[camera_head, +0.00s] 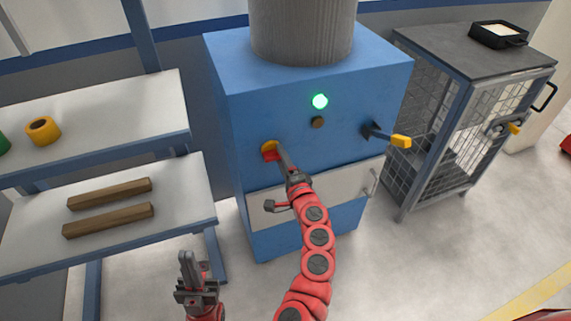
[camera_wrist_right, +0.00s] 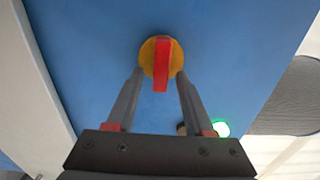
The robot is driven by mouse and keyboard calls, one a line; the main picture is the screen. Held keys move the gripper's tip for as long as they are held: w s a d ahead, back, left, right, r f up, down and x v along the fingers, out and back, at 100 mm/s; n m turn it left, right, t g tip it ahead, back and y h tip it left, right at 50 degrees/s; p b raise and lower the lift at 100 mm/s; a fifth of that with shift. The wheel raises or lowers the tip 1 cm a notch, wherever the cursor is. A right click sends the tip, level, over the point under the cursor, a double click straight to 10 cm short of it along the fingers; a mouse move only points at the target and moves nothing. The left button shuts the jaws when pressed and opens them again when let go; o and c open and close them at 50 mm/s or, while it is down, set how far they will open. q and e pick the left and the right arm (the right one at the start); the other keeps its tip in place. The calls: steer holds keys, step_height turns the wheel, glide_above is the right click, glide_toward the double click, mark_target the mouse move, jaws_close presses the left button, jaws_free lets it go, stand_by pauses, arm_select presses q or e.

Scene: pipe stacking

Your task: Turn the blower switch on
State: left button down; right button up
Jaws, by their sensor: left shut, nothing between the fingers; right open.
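The blower switch (camera_head: 269,151) is a red handle on a round yellow base, on the front of the blue machine. In the right wrist view the red handle (camera_wrist_right: 161,65) points along the fingers. My right gripper (camera_head: 280,147) is open at the switch. In its wrist view the fingertips (camera_wrist_right: 159,74) lie on either side of the handle, with gaps visible; depth is hard to judge. My left gripper (camera_head: 187,257) is shut and empty, low in front, away from the machine. A green lamp (camera_head: 320,101) on the machine is lit; it also shows in the wrist view (camera_wrist_right: 221,128).
A dark knob (camera_head: 317,122) and a yellow-ended lever (camera_head: 400,141) are on the blue machine (camera_head: 240,110). A grey drawer front (camera_head: 335,188) is below. Shelves with wooden bars (camera_head: 107,222) stand left. A mesh cabinet (camera_head: 424,140) with a black tray (camera_head: 497,35) stands right.

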steer(key=v, duration=1.7)
steer(key=shift+s+p, duration=0.15)
steer(key=shift+p, duration=0.3)
